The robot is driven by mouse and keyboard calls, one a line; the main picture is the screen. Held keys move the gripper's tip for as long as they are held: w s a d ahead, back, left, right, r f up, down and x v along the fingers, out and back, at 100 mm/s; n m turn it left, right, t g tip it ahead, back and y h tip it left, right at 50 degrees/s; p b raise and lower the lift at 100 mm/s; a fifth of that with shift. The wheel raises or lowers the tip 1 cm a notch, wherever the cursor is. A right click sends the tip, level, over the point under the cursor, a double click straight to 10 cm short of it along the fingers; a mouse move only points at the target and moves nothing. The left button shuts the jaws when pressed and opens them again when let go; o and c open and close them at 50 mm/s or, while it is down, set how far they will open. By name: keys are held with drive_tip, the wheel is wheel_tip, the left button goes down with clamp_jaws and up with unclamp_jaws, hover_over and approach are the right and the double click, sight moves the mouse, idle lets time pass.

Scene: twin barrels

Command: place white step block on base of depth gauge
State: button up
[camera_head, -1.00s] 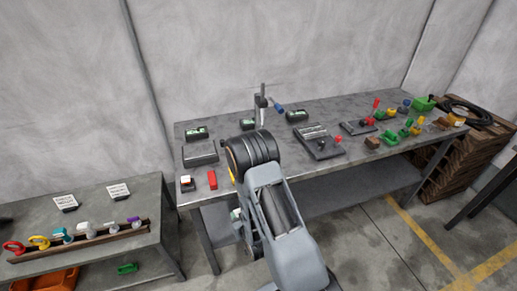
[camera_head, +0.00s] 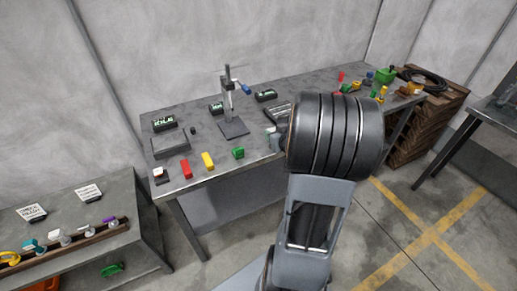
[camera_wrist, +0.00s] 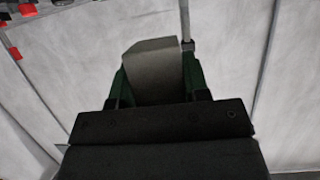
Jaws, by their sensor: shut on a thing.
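The depth gauge (camera_head: 228,92) stands upright on the workbench, with a dark flat base (camera_head: 233,128), a thin column and a blue handle at its right. The base looks bare. In the wrist view, my gripper (camera_wrist: 155,80) is shut on a pale grey-white block (camera_wrist: 152,62), taken as the white step block, between its green fingers. In the head view, my arm hides most of the gripper and the block. A small part of the gripper end shows right of the gauge base, apart from it.
Red (camera_head: 186,169), yellow (camera_head: 208,161) and green (camera_head: 238,153) blocks lie along the bench's front edge. A grey plate (camera_head: 171,145) and dark labelled boxes (camera_head: 164,123) are at the left. A lower side table (camera_head: 75,205) holds coloured pieces.

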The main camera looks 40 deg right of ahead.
drive_tip(key=shift+s+a+f+n+y, duration=0.15)
drive_tip(key=shift+a+f+y, duration=0.1)
drive_tip(key=shift+f, duration=0.25)
drive_tip(key=shift+s+a+f+n+y, duration=0.15)
drive_tip(key=shift+a+f, duration=0.1)
drive_tip(key=shift+f, duration=0.35)
hover_over(259, 148)
drive_tip(key=s+a, duration=0.1)
drive_tip(key=s, duration=0.4)
wheel_tip(259, 148, down, 4)
drive_tip(key=w+f, duration=0.3)
drive_tip(key=shift+w+d+f+p, duration=0.15)
drive_tip(key=shift+d+f+p, duration=0.1)
drive_tip(key=shift+f+p, duration=0.15)
drive_tip(key=shift+w+d+f, duration=0.2)
drive_tip(key=shift+w+f, duration=0.45)
drive_tip(key=shift+f, duration=0.15)
drive_tip(key=shift+w+f+p, duration=0.15)
drive_tip(key=shift+f+p, duration=0.1)
drive_tip(key=shift+f, duration=0.3)
drive_tip(key=shift+w+f+p, duration=0.15)
drive_tip(key=shift+f+p, duration=0.05)
drive_tip(key=shift+f, duration=0.85)
drive_tip(key=shift+f, duration=0.1)
